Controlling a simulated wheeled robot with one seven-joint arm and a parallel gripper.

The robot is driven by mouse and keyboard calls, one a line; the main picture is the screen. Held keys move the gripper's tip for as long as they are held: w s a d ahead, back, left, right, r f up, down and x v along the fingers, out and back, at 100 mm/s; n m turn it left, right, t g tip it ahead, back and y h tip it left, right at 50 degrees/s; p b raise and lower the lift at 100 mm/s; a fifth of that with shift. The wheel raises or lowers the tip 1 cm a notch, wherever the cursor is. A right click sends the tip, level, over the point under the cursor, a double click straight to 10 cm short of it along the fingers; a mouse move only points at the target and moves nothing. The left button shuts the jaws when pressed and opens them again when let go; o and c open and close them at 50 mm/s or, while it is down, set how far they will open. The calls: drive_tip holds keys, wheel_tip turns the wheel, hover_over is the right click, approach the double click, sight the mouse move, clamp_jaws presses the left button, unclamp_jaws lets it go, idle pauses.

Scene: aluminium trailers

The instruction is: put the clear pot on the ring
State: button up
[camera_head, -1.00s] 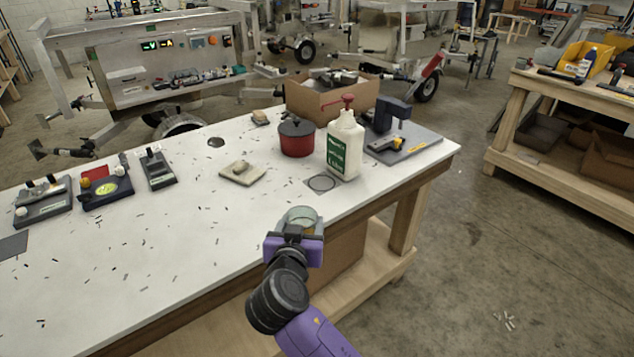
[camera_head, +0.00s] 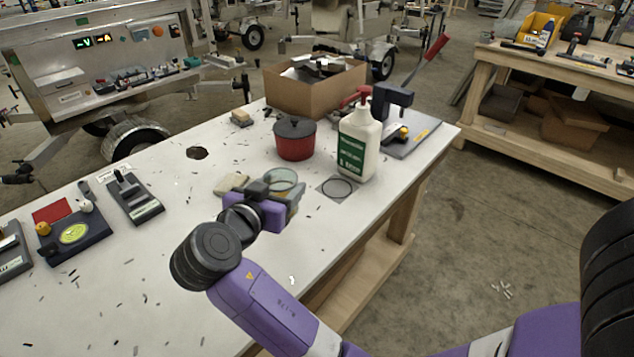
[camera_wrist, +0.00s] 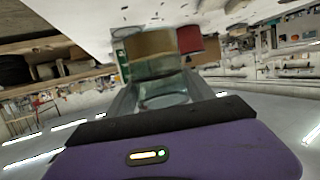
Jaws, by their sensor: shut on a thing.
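The clear pot (camera_head: 283,180) is a see-through round vessel above the white table. My gripper (camera_head: 280,196) is shut on it and stands left of the ring. In the wrist view the pot (camera_wrist: 155,72) sits between my fingers, with a tan band showing in it. The ring (camera_head: 337,188) is a thin dark circle on a grey square, flat on the table near its front edge. It is bare.
A white bottle with a red top (camera_head: 358,145) stands just behind the ring. A red lidded pot (camera_head: 295,140) is behind my gripper. A beige pad (camera_head: 229,186) lies left of it. A cardboard box (camera_head: 300,97) is farther back. Small dark bits litter the table.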

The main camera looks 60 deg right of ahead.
drive_tip(key=shift+w+d+r, duration=0.1)
drive_tip(key=shift+d, duration=0.15)
drive_tip(key=s+d+p, duration=0.3)
drive_tip(key=s+d, duration=0.1)
drive_tip(key=d, duration=1.4)
drive_tip(key=f, duration=0.4)
drive_tip(key=f+p, duration=0.1)
drive_tip(key=f, duration=0.1)
drive_tip(key=shift+s+d+f, duration=0.2)
drive_tip(key=shift+d, duration=0.1)
drive_tip(key=shift+d+f, duration=0.15)
drive_tip(key=shift+d, duration=0.05)
drive_tip(key=shift+f, duration=0.15)
drive_tip(key=shift+f, duration=0.1)
drive_tip(key=o, duration=1.7)
